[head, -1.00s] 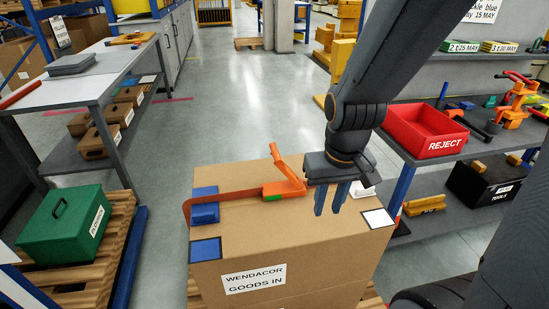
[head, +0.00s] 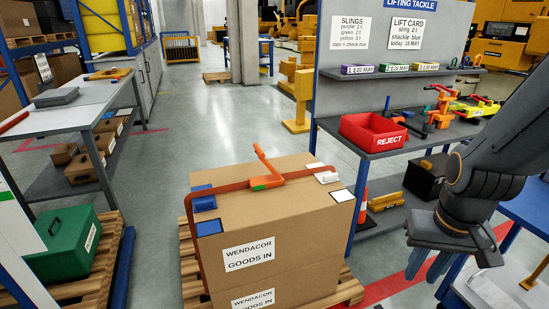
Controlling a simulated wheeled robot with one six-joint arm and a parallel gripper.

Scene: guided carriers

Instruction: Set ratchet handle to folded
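The ratchet handle (head: 268,165) is orange and stands raised, tilted up and to the left from the ratchet body (head: 266,183). The ratchet, with a small green patch, sits on top of a large cardboard box (head: 250,215) labelled WENDACOR GOODS IN. An orange-brown strap (head: 226,188) runs from the ratchet over a blue corner piece (head: 203,199) and down the box's left side. It also runs right to a white corner piece (head: 326,177). My gripper (head: 429,264) is well right of the box, away from the handle, with its blue fingers apart and nothing seen between them.
The box stands on a wooden pallet (head: 345,291). A bench with a red REJECT bin (head: 373,133) stands behind and right. A blue-framed table (head: 525,215) is beside my arm at right. A green case (head: 65,243) sits on a pallet at left. The aisle behind the box is clear.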

